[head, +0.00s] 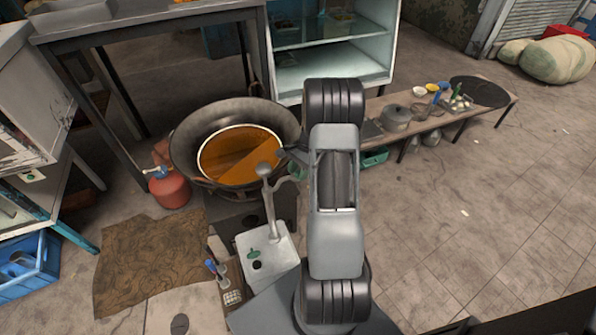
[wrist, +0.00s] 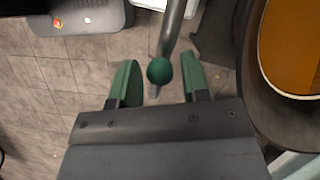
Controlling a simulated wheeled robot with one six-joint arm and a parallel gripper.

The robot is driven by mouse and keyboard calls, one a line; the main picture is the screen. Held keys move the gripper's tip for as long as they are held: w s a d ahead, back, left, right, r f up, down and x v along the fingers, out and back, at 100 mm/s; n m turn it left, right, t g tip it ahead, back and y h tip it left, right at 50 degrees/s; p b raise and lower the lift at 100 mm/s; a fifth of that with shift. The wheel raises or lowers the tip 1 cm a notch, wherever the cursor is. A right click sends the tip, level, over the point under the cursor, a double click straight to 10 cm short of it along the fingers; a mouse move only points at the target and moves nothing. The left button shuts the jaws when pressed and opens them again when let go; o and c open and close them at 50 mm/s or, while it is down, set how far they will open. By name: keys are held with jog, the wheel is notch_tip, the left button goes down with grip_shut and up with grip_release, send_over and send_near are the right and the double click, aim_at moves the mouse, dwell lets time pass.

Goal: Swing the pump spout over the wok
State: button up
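The wok (head: 183,150) holds orange liquid with a light ring around it. It also shows at the right edge of the wrist view (wrist: 249,75). The pump (head: 270,210) is a grey upright post with a rounded top, standing on a pale box in front of the wok. A short curved arm of the pump points right, towards my arm. In the wrist view, a green ball (wrist: 160,71) sits by a grey pipe (wrist: 171,35). My gripper (wrist: 159,82) is open, its green fingers on either side of the ball with gaps showing. My arm hides the gripper in the head view.
A red gas cylinder (head: 169,188) stands left of the wok. A low bench (head: 450,112) with a pot and bowls lies to the right. A brown mat (head: 150,260) lies front left. The tiled floor at right is clear.

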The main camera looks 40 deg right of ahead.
grip_shut()
jog(key=shift+w, duration=0.15)
jog(key=w+a+n+g+h, duration=0.2)
jog(key=w+a+n, duration=0.2)
jog(key=w+n, duration=0.3)
jog(key=w+a+n+g+h, duration=0.1)
jog(key=w+a+n+h, duration=0.2)
jog(key=w+n, duration=0.4)
jog(key=shift+a+n+g, duration=0.4)
jog(key=shift+a+n, duration=0.45)
jog(key=shift+n, duration=1.15)
jog(key=shift+a, duration=0.1)
